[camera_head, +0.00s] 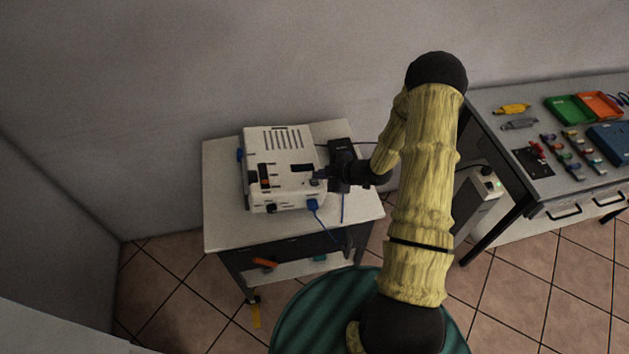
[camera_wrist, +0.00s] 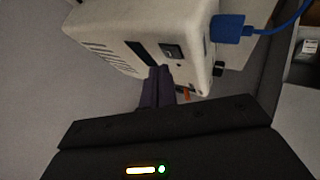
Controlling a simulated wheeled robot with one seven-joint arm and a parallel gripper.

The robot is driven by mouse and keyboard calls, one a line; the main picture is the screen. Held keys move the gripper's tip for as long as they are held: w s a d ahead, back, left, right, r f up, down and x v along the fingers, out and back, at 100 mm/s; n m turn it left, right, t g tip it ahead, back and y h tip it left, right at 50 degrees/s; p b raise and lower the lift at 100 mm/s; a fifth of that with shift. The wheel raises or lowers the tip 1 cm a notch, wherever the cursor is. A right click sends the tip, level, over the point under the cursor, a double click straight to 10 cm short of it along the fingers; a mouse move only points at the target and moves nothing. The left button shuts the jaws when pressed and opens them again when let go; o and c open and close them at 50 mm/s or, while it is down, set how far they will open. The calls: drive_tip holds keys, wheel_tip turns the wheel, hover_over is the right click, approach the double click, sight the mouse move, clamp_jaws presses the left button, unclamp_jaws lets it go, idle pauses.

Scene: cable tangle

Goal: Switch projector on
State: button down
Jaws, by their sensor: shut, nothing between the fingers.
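The projector (camera_head: 279,140) is a white box with vent slots, standing on a small table. It also shows in the wrist view (camera_wrist: 165,18), with a dark rocker switch (camera_wrist: 172,51) beside a dark rectangular panel (camera_wrist: 139,52) and a blue plug (camera_wrist: 227,28). The plug is in the front right corner in the head view (camera_head: 312,204). My gripper (camera_head: 319,174) is shut and empty over the projector's right side. In the wrist view its fingertips (camera_wrist: 160,71) are close to the switch and panel; I cannot tell whether they touch.
The white table (camera_head: 229,232) has a lower shelf with an orange item (camera_head: 265,263). A blue cable hangs from the plug. A workbench (camera_head: 560,187) with green and orange trays and tools stands at right. A white box unit (camera_head: 479,205) stands on the floor below it.

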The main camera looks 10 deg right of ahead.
sight(323, 184)
drive_tip(key=shift+f, duration=0.1)
drive_tip(key=shift+a+f+b, duration=0.1)
drive_tip(key=shift+f+b, duration=0.2)
drive_tip(key=shift+b, duration=0.2)
drive_tip(key=shift+f+b, duration=0.35)
idle(0.5)
drive_tip(key=shift+r, duration=0.15)
idle(0.3)
drive_tip(key=shift+r+p, duration=0.5)
drive_tip(key=shift+r, duration=0.1)
drive_tip(key=shift+d+r+p, duration=0.25)
drive_tip(key=shift+r+p, duration=0.65)
drive_tip(key=shift+r, duration=0.35)
drive_tip(key=shift+d+r+p, duration=0.25)
drive_tip(key=shift+r+p, duration=0.65)
drive_tip(key=shift+r, duration=0.35)
